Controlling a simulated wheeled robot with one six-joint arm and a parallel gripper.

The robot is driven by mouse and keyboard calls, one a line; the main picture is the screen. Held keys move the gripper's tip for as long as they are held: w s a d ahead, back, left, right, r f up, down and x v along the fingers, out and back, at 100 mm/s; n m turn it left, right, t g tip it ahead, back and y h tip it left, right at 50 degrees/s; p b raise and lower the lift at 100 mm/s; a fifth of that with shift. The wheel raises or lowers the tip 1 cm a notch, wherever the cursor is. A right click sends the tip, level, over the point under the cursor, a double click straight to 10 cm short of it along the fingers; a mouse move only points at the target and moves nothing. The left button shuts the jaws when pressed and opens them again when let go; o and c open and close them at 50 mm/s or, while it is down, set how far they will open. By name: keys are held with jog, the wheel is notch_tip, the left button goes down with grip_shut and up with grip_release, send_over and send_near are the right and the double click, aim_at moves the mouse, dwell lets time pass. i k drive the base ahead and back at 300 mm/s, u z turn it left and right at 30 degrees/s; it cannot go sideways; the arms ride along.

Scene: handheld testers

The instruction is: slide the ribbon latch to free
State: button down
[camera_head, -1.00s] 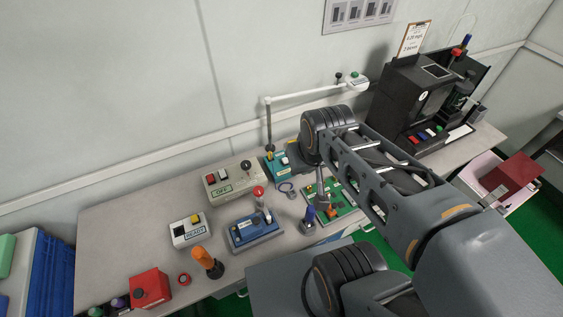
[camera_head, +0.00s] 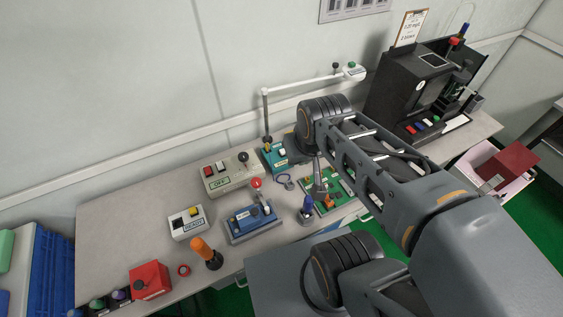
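A green circuit board (camera_head: 347,188) lies on the bench right of centre, partly hidden behind my arm. It carries small parts, including an orange piece (camera_head: 327,201) near its left side. I cannot make out which part is the ribbon latch. My arm reaches in from the right and folds over the board. A slim grey part (camera_head: 318,180), which looks like the end of my gripper, points down at the board's left side. Its fingers are too small and covered to tell open from shut, and I cannot tell whether it touches the board.
A blue tester (camera_head: 251,221) with a red knob, a blue-topped plug (camera_head: 307,208) and a teal box (camera_head: 281,156) stand close around the board. An OFF box (camera_head: 229,178) and a READY box (camera_head: 187,222) stand left. A black machine (camera_head: 412,92) stands right. Bare bench lies far left.

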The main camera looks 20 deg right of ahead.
aim_at(328, 202)
jog(key=u, duration=0.9)
jog(key=k, duration=0.35)
jog(key=z, duration=0.8)
